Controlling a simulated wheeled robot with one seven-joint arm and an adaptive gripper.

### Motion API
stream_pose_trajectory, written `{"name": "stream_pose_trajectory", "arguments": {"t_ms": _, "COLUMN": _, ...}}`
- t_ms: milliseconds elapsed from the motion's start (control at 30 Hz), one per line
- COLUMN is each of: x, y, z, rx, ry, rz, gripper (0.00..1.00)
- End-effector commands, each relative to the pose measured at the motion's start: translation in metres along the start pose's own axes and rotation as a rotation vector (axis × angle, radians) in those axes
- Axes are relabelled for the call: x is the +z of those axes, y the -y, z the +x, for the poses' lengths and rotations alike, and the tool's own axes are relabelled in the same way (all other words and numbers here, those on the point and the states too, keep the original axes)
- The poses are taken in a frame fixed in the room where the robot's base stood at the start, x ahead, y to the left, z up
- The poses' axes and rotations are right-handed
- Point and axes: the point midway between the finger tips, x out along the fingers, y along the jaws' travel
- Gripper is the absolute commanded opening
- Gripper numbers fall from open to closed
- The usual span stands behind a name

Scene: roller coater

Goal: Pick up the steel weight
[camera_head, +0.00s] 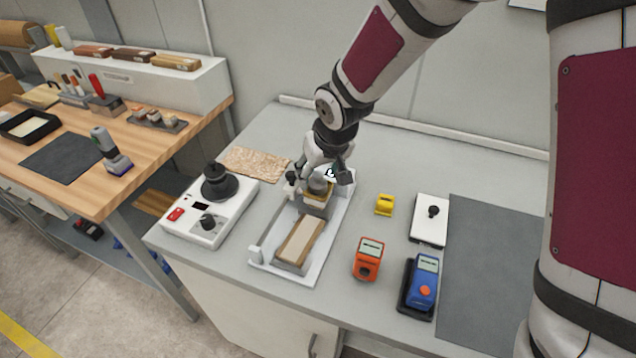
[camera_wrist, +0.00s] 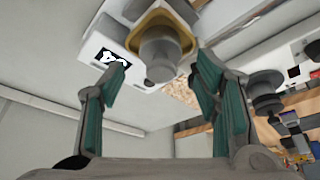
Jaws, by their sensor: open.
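The steel weight (camera_head: 318,185) is a small grey cylinder with a narrower top. It sits in a yellowish, wood-rimmed holder (camera_head: 317,199) on the white roller coater base (camera_head: 262,262). In the wrist view the weight (camera_wrist: 158,55) shows near the top centre, in the tan-rimmed holder (camera_wrist: 181,22). My gripper (camera_head: 319,179) is over the weight, fingers apart and pointing down at it. In the wrist view its teal-padded fingers (camera_wrist: 161,68) are open, one on each side of the weight. Whether a finger touches it I cannot tell. My gripper partly hides the weight in the head view.
A wood-topped block (camera_head: 300,240) lies on the front of the coater base. A white device (camera_head: 205,222) with black knobs stands left. A yellow piece (camera_head: 384,204), an orange meter (camera_head: 368,259) and a blue meter (camera_head: 422,285) stand right. A grey mat (camera_head: 490,260) lies farther right.

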Motion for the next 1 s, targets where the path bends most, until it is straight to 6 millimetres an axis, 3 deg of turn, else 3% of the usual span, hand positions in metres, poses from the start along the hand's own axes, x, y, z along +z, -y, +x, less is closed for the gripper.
{"name": "stream_pose_trajectory", "arguments": {"t_ms": 133, "x": 0.001, "y": 0.001, "z": 0.015, "rx": -0.001, "ry": 0.001, "rz": -0.001, "gripper": 0.57}}
{"name": "stream_pose_trajectory", "arguments": {"t_ms": 400, "x": 0.000, "y": 0.001, "z": 0.018, "rx": -0.001, "ry": -0.001, "rz": -0.001, "gripper": 0.57}}
{"name": "stream_pose_trajectory", "arguments": {"t_ms": 433, "x": 0.000, "y": 0.001, "z": 0.018, "rx": -0.001, "ry": -0.001, "rz": -0.001, "gripper": 0.55}}
{"name": "stream_pose_trajectory", "arguments": {"t_ms": 667, "x": 0.000, "y": 0.001, "z": 0.018, "rx": -0.001, "ry": -0.001, "rz": -0.001, "gripper": 0.03}}
{"name": "stream_pose_trajectory", "arguments": {"t_ms": 1000, "x": -0.001, "y": 0.001, "z": 0.016, "rx": -0.001, "ry": -0.002, "rz": -0.001, "gripper": 0.00}}
